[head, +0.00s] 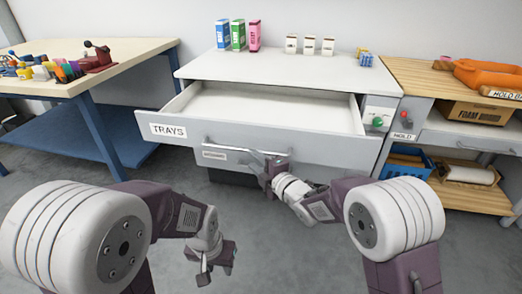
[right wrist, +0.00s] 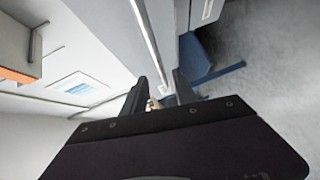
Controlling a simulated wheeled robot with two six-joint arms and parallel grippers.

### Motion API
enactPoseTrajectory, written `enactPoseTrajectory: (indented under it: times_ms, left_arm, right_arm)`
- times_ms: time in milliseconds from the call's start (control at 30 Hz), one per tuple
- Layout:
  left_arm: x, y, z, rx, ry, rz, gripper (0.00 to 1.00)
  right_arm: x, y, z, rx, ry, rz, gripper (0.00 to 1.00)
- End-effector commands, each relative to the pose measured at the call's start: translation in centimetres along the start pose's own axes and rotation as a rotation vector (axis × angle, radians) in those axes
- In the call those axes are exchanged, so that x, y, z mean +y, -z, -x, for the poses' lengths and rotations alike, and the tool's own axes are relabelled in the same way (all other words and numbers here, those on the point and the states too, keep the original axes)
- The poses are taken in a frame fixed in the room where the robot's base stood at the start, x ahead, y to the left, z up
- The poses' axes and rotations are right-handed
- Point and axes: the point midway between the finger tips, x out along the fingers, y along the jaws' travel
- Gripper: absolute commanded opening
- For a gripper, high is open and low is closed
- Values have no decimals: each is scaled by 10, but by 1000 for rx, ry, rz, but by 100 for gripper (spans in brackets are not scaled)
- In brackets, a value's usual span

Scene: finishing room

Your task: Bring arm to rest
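The white cabinet top (head: 290,67) holds coloured boxes (head: 238,36) and small white cartons (head: 309,45). A workbench (head: 105,55) with tools stands left. A wooden bench (head: 425,78) with an orange mould (head: 487,75) stands right. The floor around my left gripper is clear.

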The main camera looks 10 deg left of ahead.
Motion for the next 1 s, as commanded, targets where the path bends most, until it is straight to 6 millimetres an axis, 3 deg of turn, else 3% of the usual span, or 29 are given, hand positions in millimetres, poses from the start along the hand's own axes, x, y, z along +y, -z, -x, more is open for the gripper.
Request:
enactPoseTrajectory:
  times_ms: [67,167,233,300,367,433,500,633,800,900,967,1000]
  left_arm:
    - [0,0,0,0,0,0,36]
    - [0,0,0,0,0,0,36]
    - [0,0,0,0,0,0,36]
    - [0,0,0,0,0,0,36]
    - [0,0,0,0,0,0,36]
    - [0,0,0,0,0,0,36]
    - [0,0,0,0,0,0,36]
    - [0,0,0,0,0,0,36]
    - [0,0,0,0,0,0,36]
    - [0,0,0,0,0,0,36]
    - [0,0,0,0,0,0,36]
    - [0,2,21,-1,0,0,36]
  right_arm:
    - [0,-1,0,-1,0,0,34]
    - [12,-19,6,-34,-22,0,34]
    - [42,-46,21,-87,-70,8,34]
    - [64,-87,57,-198,-92,-13,34]
    - [52,-128,97,-340,-27,-130,34]
    - [18,-160,144,-506,70,-349,34]
    - [-24,-175,191,-665,156,-596,34]
    - [-98,-164,264,-926,285,-1018,34]
    - [-167,-117,328,-1208,417,-1425,34]
    - [-196,-85,360,-1395,479,-1631,34]
    - [-204,-68,376,-1528,479,-1759,34]
    - [-183,-66,379,-1546,451,-1788,34]
